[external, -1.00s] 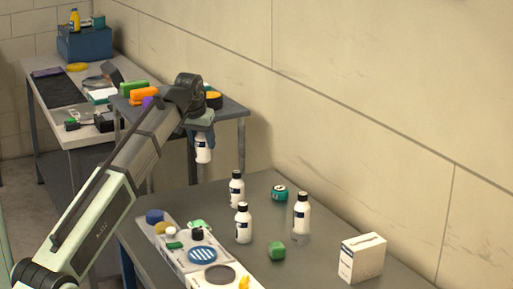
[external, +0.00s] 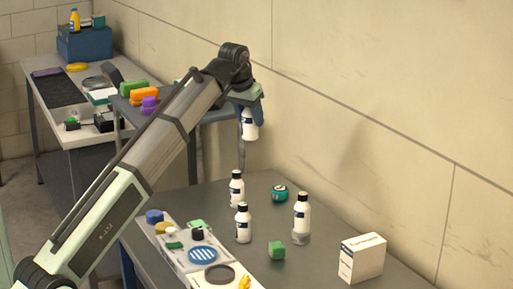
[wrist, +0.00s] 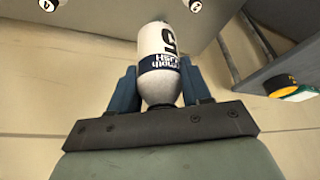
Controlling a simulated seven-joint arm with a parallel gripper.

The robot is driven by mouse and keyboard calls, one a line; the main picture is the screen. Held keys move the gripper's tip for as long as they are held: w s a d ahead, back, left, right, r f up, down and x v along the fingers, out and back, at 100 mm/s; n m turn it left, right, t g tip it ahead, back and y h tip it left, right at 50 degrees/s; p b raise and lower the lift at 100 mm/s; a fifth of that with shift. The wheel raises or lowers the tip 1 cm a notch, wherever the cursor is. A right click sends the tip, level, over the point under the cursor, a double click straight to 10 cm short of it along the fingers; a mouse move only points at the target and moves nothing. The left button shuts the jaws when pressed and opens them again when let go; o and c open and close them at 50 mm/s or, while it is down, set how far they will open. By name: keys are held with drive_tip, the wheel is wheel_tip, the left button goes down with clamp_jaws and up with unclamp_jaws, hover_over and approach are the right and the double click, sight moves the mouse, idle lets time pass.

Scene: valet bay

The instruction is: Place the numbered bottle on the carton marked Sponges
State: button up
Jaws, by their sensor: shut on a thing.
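My gripper (external: 249,104) is shut on the neck end of a white bottle (external: 250,125) with a dark blue label. The bottle hangs below it, high above the far part of the near table. In the wrist view the held bottle (wrist: 160,50) sits between the blue fingers and shows a large black number that looks like 5. A white upright carton (external: 361,259) stands at the right of the near table, away from my gripper. Its print is too small to read, so I cannot tell whether it is marked Sponges.
Three similar bottles (external: 236,189) (external: 243,223) (external: 302,213) stand on the near table (external: 330,250). White flat boxes (external: 178,256) with small items lie at the left. Another table (external: 215,112) stands behind.

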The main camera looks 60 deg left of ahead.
drive_tip(key=w+d+m, duration=0.1)
drive_tip(key=w+d, duration=0.1)
drive_tip(key=d, duration=0.4)
drive_tip(key=w+d+m, duration=0.1)
drive_tip(key=w+d, duration=0.2)
drive_tip(key=d, duration=0.4)
drive_tip(key=w+d+m+h, duration=0.1)
drive_tip(key=w+d, duration=0.2)
drive_tip(key=d, duration=0.4)
drive_tip(key=shift+w+t, duration=0.25)
drive_tip(key=shift+t, duration=0.05)
drive_tip(key=d+m, duration=0.1)
drive_tip(key=d, duration=0.6)
drive_tip(key=w+d+m, duration=0.1)
drive_tip(key=d, duration=0.6)
drive_tip(key=w+d+m+h, duration=0.1)
drive_tip(key=d, duration=0.7)
drive_tip(key=shift+w+d, duration=0.1)
drive_tip(key=shift+w, duration=0.05)
hover_over(365, 241)
drive_tip(key=shift+f, duration=7.55)
drive_tip(key=shift+f, duration=0.15)
drive_tip(key=o, duration=1.2)
drive_tip(key=shift+c, duration=0.2)
drive_tip(key=v, duration=1.2)
